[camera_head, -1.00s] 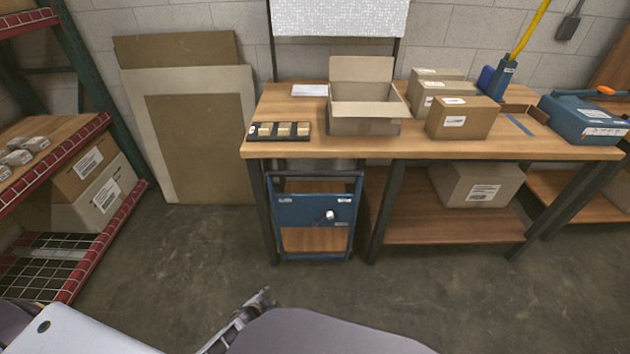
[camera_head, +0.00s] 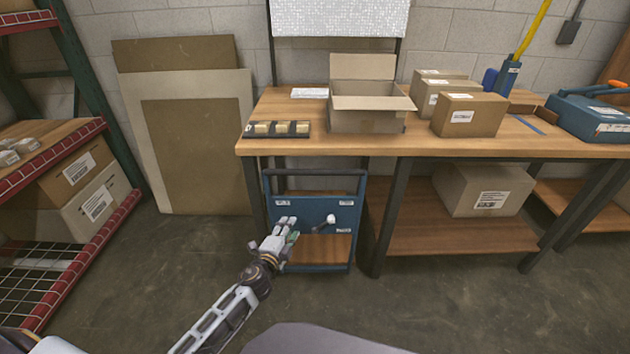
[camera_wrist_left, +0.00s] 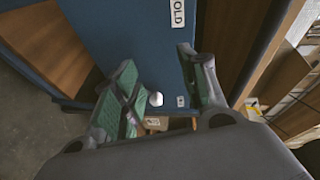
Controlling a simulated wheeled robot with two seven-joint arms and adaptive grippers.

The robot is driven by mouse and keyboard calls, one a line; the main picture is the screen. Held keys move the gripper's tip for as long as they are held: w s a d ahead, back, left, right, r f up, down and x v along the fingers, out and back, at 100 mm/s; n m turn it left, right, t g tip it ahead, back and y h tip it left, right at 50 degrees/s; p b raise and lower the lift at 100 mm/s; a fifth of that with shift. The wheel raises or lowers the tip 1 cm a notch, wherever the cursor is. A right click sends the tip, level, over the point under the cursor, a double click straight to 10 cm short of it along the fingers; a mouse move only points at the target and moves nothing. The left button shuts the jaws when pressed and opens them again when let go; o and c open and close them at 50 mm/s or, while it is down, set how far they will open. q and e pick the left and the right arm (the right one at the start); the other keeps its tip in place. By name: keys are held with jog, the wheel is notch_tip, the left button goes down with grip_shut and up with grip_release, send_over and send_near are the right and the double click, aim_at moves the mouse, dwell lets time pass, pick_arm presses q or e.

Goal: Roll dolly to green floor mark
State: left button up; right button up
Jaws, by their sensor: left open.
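The dolly (camera_head: 312,210) is a blue-framed cart with a wooden deck, standing under the workbench between its legs. A white knob (camera_head: 330,219) sticks out of its blue front panel. My left gripper (camera_head: 287,232) is in front of the panel, left of the knob, with open fingers and nothing held. In the left wrist view, the blue panel (camera_wrist_left: 135,40) lies ahead of my gripper (camera_wrist_left: 158,88), and the white knob (camera_wrist_left: 155,99) shows between its green-padded fingers, apart from them. No green floor mark shows. My right gripper is out of view.
The workbench (camera_head: 290,147) stands over the dolly, with a leg (camera_head: 391,215) close to its right. A red-edged shelf rack (camera_head: 85,235) stands at the left, with boards (camera_head: 195,155) leaning on the wall. The floor (camera_head: 440,300) in front is clear.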

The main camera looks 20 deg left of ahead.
aim_at(314, 175)
pick_arm(q)
jog(key=d+r+m+t+h+b, duration=0.1)
jog(key=d+r+m+t+b, duration=0.2)
jog(key=r, duration=0.9)
jog(key=shift+s+d+r+m+h+b, duration=0.15)
jog(key=shift+d+r+m+h+b, duration=0.25)
jog(key=shift+m, duration=0.1)
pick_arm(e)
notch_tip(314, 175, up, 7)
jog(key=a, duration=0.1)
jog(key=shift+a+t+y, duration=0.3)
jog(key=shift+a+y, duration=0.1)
pick_arm(q)
jog(key=shift+w+d+r, duration=0.15)
jog(key=shift+w+r, duration=0.1)
jog(key=shift+w, duration=1.05)
jog(key=shift+w+d+r, duration=0.15)
jog(key=shift+w+r, duration=0.05)
jog(key=shift+w, duration=1.05)
jog(key=shift+w+d+r, duration=0.15)
jog(key=shift+w+r, duration=0.1)
jog(key=shift+w, duration=1.05)
jog(key=shift+w+d+r, duration=0.15)
jog(key=shift+w, duration=0.7)
jog(key=shift+w+d+r, duration=0.1)
jog(key=shift+w+r, duration=0.1)
jog(key=shift+w, duration=0.95)
jog(key=shift+w+d+r, duration=0.1)
jog(key=shift+w+r, duration=0.05)
jog(key=shift+w, duration=0.75)
